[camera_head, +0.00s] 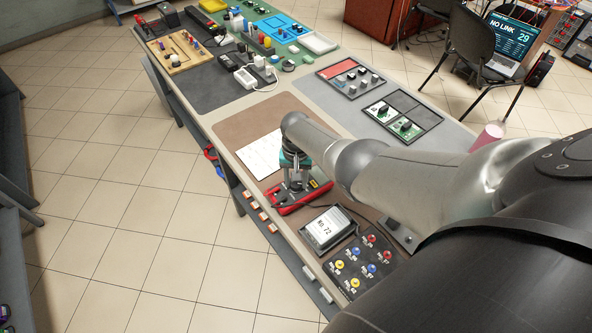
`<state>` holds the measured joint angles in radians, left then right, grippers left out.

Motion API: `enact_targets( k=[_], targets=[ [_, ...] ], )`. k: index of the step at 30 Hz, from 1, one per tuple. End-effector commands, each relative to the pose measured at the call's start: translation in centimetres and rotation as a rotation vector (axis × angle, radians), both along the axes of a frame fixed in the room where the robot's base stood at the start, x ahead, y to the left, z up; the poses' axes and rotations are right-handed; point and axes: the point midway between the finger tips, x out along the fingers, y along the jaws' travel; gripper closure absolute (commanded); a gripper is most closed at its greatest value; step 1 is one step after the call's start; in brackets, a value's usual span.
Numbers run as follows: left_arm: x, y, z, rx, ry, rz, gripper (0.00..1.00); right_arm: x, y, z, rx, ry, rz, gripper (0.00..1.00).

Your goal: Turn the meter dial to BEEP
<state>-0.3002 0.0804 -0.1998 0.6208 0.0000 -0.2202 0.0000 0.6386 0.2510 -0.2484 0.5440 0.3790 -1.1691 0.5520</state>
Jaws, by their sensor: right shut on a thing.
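The red meter (285,208) lies on the brown mat near the front edge of the bench, partly covered by my right gripper. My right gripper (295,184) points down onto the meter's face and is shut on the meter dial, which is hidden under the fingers. The dial's setting and the BEEP mark cannot be read from here. My left gripper is not in view.
A white sheet (262,156) lies behind the meter. A box reading "No 72" (328,229) and a panel of coloured sockets (348,268) stand nearer me. Trays of parts (350,77) and tools fill the far bench. A laptop (507,42) reads "NO LINK 29".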

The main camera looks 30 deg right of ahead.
Motion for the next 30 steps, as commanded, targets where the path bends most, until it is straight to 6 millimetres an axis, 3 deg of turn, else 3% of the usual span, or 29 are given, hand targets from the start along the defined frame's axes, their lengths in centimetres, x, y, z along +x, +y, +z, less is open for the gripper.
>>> enact_targets(
  k=[12, 30],
  targets=[
    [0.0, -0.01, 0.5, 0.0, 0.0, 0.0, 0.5, 0.11, -0.06, 0.12, -0.001, -0.002, -0.244, 1.0],
    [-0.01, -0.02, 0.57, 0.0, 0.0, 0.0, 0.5, 0.17, -0.06, 0.12, -0.001, -0.004, -0.3, 1.0]
  ],
)
